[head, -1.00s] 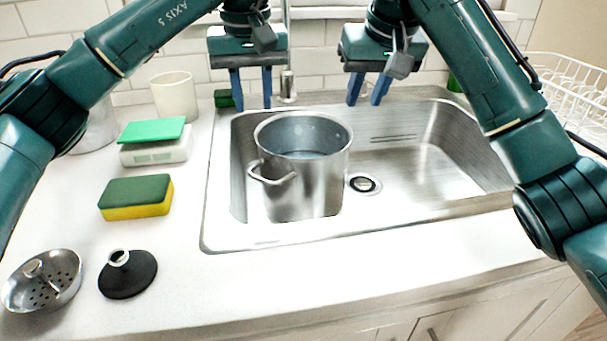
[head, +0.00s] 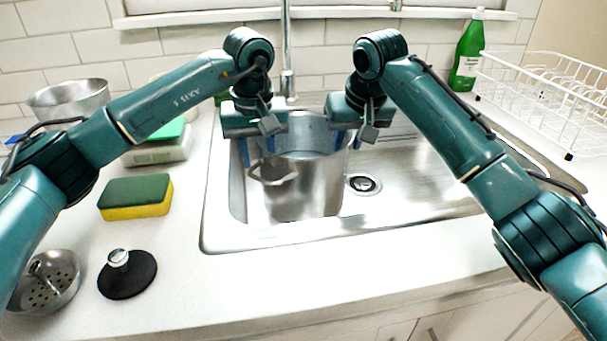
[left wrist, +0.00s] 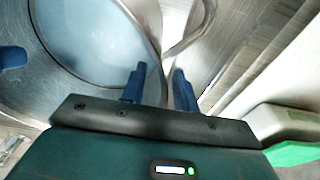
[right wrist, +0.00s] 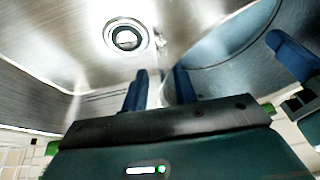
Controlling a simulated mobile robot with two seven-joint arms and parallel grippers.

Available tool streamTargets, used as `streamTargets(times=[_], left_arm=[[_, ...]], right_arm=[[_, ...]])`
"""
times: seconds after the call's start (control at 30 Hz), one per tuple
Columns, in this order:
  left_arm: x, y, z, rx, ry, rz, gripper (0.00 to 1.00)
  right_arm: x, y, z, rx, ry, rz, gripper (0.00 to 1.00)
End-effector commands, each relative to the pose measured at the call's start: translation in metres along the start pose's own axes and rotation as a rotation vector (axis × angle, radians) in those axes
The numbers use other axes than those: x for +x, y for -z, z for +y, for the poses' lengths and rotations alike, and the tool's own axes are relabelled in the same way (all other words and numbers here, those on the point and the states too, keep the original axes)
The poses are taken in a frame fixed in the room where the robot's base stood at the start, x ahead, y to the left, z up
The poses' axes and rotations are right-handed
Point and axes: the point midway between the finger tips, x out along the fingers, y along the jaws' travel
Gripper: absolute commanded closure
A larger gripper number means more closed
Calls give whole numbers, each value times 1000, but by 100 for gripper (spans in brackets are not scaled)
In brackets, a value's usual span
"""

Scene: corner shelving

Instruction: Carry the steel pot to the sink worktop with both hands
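The steel pot (head: 305,190) stands upright in the left part of the sink basin (head: 225,235), its loop handle (head: 272,178) facing front left. My left gripper (head: 257,150) is at the pot's left rim. In the left wrist view its blue fingers (left wrist: 158,85) stand apart on either side of the pot wall (left wrist: 100,88), with gaps visible. My right gripper (head: 346,140) is at the pot's right rim. In the right wrist view its fingers (right wrist: 160,90) also stand apart, with the wall between them.
A sponge (head: 135,198), strainer (head: 50,283) and black stopper (head: 127,275) lie on the left worktop (head: 210,290); the worktop's front strip is clear. A scale (head: 160,155) and metal bowl (head: 70,100) stand behind. The tap (head: 287,50) rises behind the pot. A dish rack (head: 545,90) stands right.

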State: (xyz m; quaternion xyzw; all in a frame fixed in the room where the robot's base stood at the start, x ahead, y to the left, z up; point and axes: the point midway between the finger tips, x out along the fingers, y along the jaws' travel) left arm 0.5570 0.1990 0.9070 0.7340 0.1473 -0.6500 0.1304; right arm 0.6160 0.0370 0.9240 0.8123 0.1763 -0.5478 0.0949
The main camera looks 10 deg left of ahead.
Motion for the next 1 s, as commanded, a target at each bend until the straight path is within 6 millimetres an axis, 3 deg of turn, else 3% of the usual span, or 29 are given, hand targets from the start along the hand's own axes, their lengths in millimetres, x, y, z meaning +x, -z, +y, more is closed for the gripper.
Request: streamTargets(times=[0.13, 0.5, 1.0], left_arm=[[0, 0, 0, 0, 0, 0, 71], [0, 0, 0, 0, 0, 0, 100], [0, 0, -1, 1, 5, -1, 100]], right_arm=[[0, 0, 0, 0, 0, 0, 73], [0, 0, 0, 0, 0, 0, 100], [-1, 0, 0, 0, 0, 0, 100]])
